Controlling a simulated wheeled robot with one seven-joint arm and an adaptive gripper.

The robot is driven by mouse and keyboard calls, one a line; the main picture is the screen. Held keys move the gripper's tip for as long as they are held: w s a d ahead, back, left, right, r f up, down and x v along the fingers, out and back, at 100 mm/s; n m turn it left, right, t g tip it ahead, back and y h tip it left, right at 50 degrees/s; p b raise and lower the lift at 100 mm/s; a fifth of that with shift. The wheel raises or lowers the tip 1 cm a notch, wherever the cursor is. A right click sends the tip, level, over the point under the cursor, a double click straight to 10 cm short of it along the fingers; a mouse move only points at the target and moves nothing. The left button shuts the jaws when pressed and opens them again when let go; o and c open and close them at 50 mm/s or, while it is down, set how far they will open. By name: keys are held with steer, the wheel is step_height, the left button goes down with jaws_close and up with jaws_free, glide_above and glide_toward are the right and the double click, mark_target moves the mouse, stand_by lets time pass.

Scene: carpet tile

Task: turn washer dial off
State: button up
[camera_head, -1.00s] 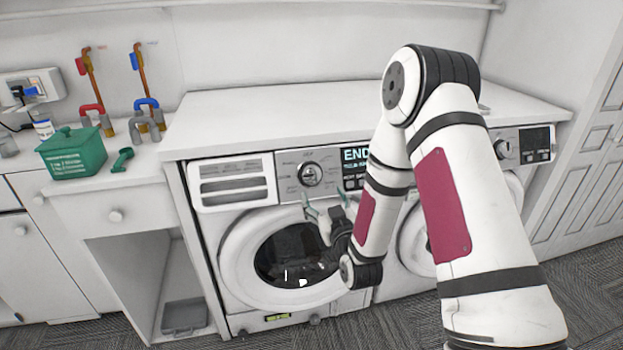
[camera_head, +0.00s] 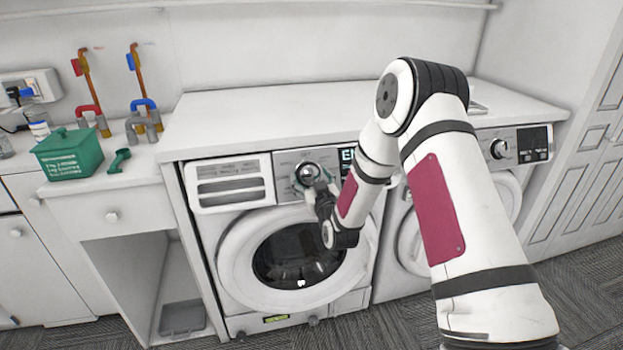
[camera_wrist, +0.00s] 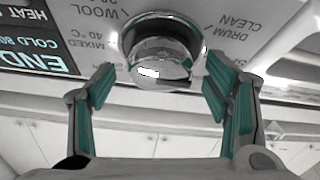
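The washer (camera_head: 232,250) on the left has a round chrome dial (camera_head: 307,172) on its control panel. The dial also shows in the wrist view (camera_wrist: 162,48), with printed labels such as WOOL and DRUM CLEAN around it. My gripper (camera_head: 311,184) is at the dial, its green-padded fingers spread. In the wrist view my gripper (camera_wrist: 160,78) is open, with one fingertip on each side of the dial's near end and visible gaps between. I cannot tell whether either fingertip touches it. The display (camera_wrist: 35,75) reads END; in the head view my arm partly hides it.
A second machine with its own dial (camera_head: 499,149) stands to the right, partly behind my arm. A green box (camera_head: 70,155) and a green scoop (camera_head: 119,160) sit on the left counter. The white countertop (camera_head: 290,110) above the machines is mostly clear.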

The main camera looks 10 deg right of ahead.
steer(key=c, duration=1)
steer(key=shift+m+h, duration=0.3)
steer(key=shift+m, duration=0.1)
steer(key=m+h, duration=0.1)
steer(key=m, duration=0.1)
steer(key=m+h, duration=0.1)
steer(key=m, duration=0.1)
steer(key=shift+a+m, duration=0.2)
steer(key=shift+m, duration=0.1)
steer(key=m+g+h, duration=0.1)
steer(key=m, duration=0.2)
steer(key=m+h, duration=0.2)
steer(key=shift+a+r+m+g, duration=0.1)
steer(key=shift+r+m+g, duration=0.05)
steer(key=shift+m+g, duration=0.25)
steer(key=m+g, duration=0.1)
steer(key=m, duration=0.1)
steer(key=m+g+h, duration=0.1)
steer(key=m, duration=0.2)
steer(key=shift+r, duration=0.1)
steer(key=shift+w+m+g+h, duration=0.15)
steer(key=shift+m+g, duration=0.45)
steer(key=shift+m, duration=0.7)
steer(key=shift+s+m+g+h, duration=0.15)
steer(key=shift+m+g, duration=0.45)
steer(key=shift+m, duration=0.7)
steer(key=shift+w, duration=0.1)
